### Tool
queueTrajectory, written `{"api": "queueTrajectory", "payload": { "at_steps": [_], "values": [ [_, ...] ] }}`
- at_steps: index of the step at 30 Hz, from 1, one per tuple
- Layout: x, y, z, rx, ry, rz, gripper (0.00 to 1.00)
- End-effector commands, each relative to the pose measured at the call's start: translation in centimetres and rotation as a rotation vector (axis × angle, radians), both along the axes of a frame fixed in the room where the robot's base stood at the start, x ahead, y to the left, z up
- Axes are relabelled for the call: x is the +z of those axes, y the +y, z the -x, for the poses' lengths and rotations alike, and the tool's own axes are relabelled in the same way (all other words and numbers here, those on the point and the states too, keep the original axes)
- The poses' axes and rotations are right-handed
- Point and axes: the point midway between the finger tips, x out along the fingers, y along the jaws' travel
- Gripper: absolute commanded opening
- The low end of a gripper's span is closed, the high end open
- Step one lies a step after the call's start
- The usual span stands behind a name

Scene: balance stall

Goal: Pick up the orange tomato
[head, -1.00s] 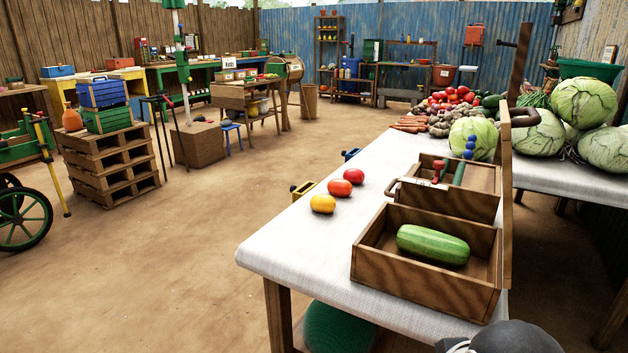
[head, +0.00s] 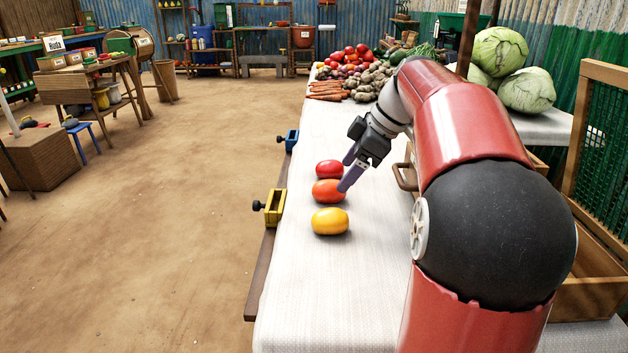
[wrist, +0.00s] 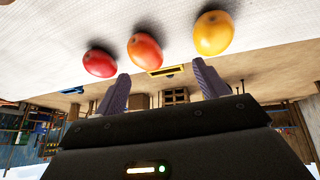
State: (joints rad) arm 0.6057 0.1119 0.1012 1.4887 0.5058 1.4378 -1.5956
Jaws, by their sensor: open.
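The orange tomato (head: 329,192) lies on the white-covered table, between a red tomato (head: 329,169) behind it and a yellow tomato (head: 330,221) in front. My gripper (head: 347,173) is open and empty, just to the right of the orange tomato, with one finger partly overlapping it in the head view. In the wrist view the orange tomato (wrist: 145,48) shows beyond the gap between the two fingers (wrist: 160,85). The red tomato (wrist: 100,62) is near the left finger and the yellow tomato (wrist: 213,33) is beyond the right finger. No finger clearly touches a tomato.
A yellow clamp (head: 273,207) and a blue clamp (head: 290,140) sit at the table's left edge. Carrots (head: 327,91) and other vegetables lie at the table's far end. A wooden crate (head: 590,292) is at the right, partly hidden by my arm. The table front is clear.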

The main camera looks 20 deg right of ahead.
Motion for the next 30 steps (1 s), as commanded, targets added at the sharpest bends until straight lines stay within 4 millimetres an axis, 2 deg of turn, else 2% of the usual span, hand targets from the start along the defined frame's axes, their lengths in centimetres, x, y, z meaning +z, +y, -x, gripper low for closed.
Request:
{"api": "queueTrajectory", "payload": {
  "at_steps": [1,5,21,30],
  "values": [
    [-0.1,-1.0,-0.6,0.03,-0.02,-0.006,0.73],
    [-0.3,-1.7,-1.3,0.08,-0.048,-0.008,0.73],
    [-5.7,1.7,-3.5,0.087,-0.05,-0.008,0.73],
    [-6.2,1.9,-3.8,0.085,-0.052,-0.007,0.73]
  ]
}}
